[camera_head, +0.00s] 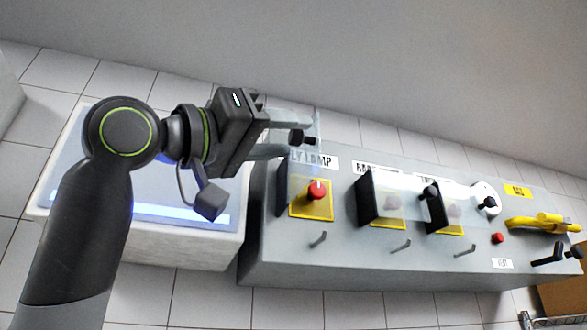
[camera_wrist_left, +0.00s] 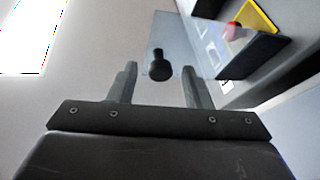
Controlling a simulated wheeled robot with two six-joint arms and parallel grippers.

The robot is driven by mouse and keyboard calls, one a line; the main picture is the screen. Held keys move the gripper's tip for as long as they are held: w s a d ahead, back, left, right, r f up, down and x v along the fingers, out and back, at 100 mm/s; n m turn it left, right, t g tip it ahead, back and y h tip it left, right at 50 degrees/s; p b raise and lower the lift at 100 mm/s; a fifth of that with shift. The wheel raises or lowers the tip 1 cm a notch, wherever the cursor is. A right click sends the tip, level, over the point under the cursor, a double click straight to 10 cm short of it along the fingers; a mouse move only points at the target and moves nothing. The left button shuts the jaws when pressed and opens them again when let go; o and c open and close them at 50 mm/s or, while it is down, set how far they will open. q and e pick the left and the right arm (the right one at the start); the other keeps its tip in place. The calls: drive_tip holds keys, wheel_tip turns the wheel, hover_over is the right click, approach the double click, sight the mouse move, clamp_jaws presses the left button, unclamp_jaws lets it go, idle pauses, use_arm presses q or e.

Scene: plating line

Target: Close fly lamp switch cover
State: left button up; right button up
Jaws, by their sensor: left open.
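The fly lamp switch is a red knob (camera_head: 317,190) on a yellow plate (camera_head: 312,211), beneath a label partly hidden that reads "LY LAMP". Its clear cover stands raised off the switch, with a dark side piece (camera_head: 283,188) at the left of the plate. The cover's clear panel (camera_wrist_left: 200,45) and its black knob (camera_wrist_left: 159,65) show in the left wrist view. My left gripper (camera_head: 296,132) is open at the raised cover. In the wrist view the cover knob appears between and just beyond the two fingers; contact is not visible. My right gripper is not in view.
To the right on the grey console (camera_head: 340,255) are two more switches with clear covers and black knobs (camera_head: 430,192), a small red button (camera_head: 497,238) and a yellow handle (camera_head: 540,222). A white unit (camera_head: 190,250) stands left of the console. A wall rises behind.

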use_arm(q)
drive_tip(key=shift+p+x, duration=0.35)
drive_tip(key=shift+x, duration=0.8)
drive_tip(key=shift+a, duration=0.1)
